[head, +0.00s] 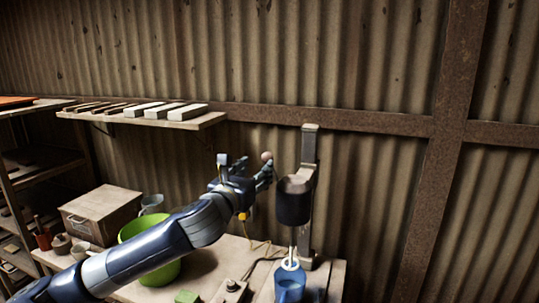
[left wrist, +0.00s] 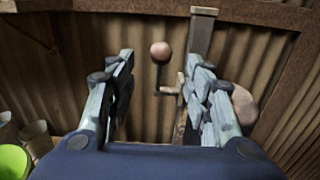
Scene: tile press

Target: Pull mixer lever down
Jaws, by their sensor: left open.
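The mixer (head: 293,202) has a dark round head on an upright metal post, with a thin beater reaching down to a blue jug (head: 289,288). Its lever ends in a brownish-pink ball knob (head: 267,156), raised at the left of the post. My left gripper (head: 247,166) is open, close to the knob. In the left wrist view the knob (left wrist: 160,52) and its bent rod appear between the two open fingers (left wrist: 160,72), nearer the far end; I see no contact. My right gripper is not in view.
A green bowl (head: 160,272), a wooden box (head: 101,212) and a small control box (head: 229,291) with a cable stand on the workbench (head: 206,268). A wall shelf (head: 216,119) holds several tiles. Corrugated wall stands close behind the mixer.

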